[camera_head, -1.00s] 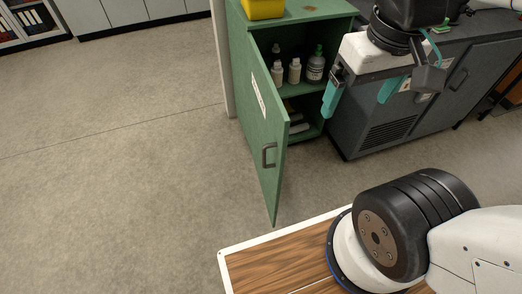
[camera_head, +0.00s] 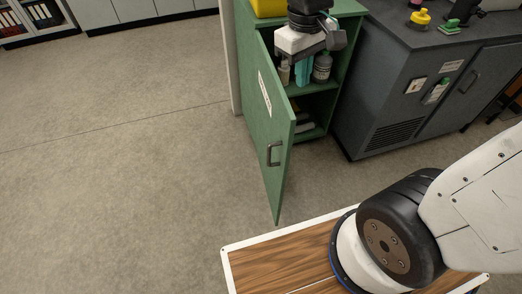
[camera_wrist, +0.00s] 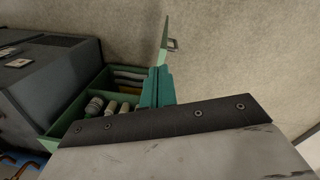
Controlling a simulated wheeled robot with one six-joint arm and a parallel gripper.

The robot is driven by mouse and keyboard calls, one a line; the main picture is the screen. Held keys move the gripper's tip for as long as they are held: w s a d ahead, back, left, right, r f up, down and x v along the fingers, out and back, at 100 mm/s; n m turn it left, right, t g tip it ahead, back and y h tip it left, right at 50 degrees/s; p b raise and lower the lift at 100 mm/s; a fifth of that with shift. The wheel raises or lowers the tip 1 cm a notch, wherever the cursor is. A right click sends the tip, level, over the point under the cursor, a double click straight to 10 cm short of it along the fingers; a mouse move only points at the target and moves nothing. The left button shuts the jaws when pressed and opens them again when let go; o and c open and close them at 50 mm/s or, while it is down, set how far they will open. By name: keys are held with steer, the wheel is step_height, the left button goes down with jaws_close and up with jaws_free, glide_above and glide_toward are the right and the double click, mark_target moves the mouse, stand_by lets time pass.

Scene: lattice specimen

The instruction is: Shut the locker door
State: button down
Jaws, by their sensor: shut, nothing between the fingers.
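The green locker (camera_head: 345,42) stands at the upper middle of the head view. Its door (camera_head: 268,105) hangs wide open, swung out toward me, with a grey handle (camera_head: 274,154) on its outer face. In the wrist view the door (camera_wrist: 163,38) shows nearly edge-on beyond the fingertips. My gripper (camera_head: 303,84) is shut and empty, in front of the locker opening on the inner side of the door. Its teal fingers (camera_wrist: 157,84) are together in the wrist view. I cannot tell whether they touch anything. My gripper partly hides the bottles inside.
Bottles (camera_head: 321,68) stand on the locker shelf. A dark grey cabinet (camera_head: 400,85) adjoins on the right, with a yellow bottle (camera_head: 419,18) on top. A yellow container (camera_head: 270,7) sits on the locker. The floor (camera_head: 120,170) left of the door is clear.

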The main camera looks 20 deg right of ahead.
steer(key=w+a+f+n+g+h, duration=0.1)
steer(key=w+a+f+n, duration=0.35)
steer(key=f, duration=0.75)
steer(key=w+a+f+n+g, duration=0.1)
steer(key=w+a+f+n, duration=0.1)
steer(key=w+a+f, duration=0.8)
steer(key=s+d+f, duration=0.3)
steer(key=d+f, duration=0.1)
steer(key=f, duration=0.2)
steer(key=s+d+f, duration=0.3)
steer(key=f, duration=0.3)
steer(key=shift+s+d+f, duration=0.35)
steer(key=shift+d+f, duration=0.05)
